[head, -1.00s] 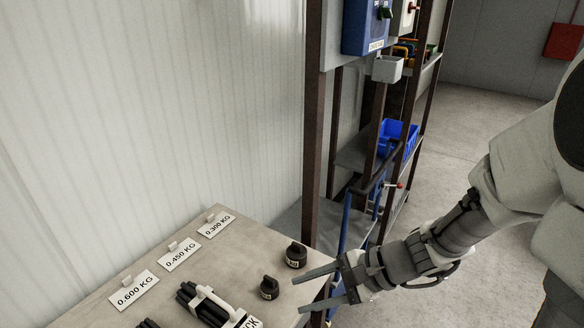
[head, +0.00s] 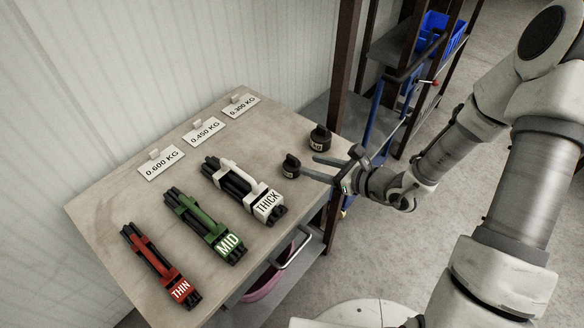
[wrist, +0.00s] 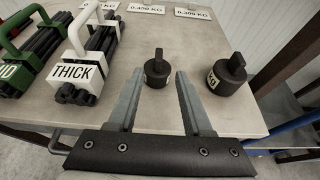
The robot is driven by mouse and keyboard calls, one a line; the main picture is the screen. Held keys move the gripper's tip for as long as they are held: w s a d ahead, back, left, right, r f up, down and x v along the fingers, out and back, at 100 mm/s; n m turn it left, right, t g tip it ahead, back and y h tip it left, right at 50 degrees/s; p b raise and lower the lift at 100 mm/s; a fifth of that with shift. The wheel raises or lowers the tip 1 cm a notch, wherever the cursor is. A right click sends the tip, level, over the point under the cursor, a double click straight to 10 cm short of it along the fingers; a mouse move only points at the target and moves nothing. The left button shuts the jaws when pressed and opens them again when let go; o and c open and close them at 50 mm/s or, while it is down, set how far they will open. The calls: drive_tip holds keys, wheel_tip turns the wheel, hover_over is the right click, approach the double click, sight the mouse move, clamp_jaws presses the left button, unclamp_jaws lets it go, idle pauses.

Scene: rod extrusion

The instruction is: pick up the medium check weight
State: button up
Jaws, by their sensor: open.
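Two black check weights with top knobs stand upright on the table's right part. The smaller one (head: 291,168) is nearer my gripper's tips, and in the wrist view it (wrist: 158,70) shows between and beyond the fingertips. The larger one (head: 320,139) stands behind it in the head view and right of my fingers in the wrist view (wrist: 228,76). Their label writing is too small to read, so I cannot tell by label which is medium. My gripper (head: 308,164) is open and empty at the table's right edge; its two fingers also show in the wrist view (wrist: 159,76).
The table (head: 110,205) also holds a THICK white rod holder (head: 265,204), a MID green one (head: 228,244) and a THIN red one (head: 180,290). Cards reading 0.600 (head: 161,164), 0.450 (head: 204,131) and 0.300 KG (head: 241,106) stand along the back. A dark rack post (head: 347,60) rises behind.

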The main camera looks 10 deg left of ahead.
sight(297, 161)
drive_tip(key=x, duration=0.5)
drive_tip(key=shift+a+b, duration=0.2)
drive_tip(key=shift+b, duration=0.1)
drive_tip(key=shift+r+b+x, duration=0.15)
drive_tip(key=shift+b+x, duration=0.05)
drive_tip(key=shift+x, duration=1.15)
drive_tip(key=shift+r+b+x, duration=0.15)
drive_tip(key=shift+x, duration=1.2)
drive_tip(key=shift+a, duration=0.15)
drive_tip(key=shift+c, duration=0.2)
clamp_jaws()
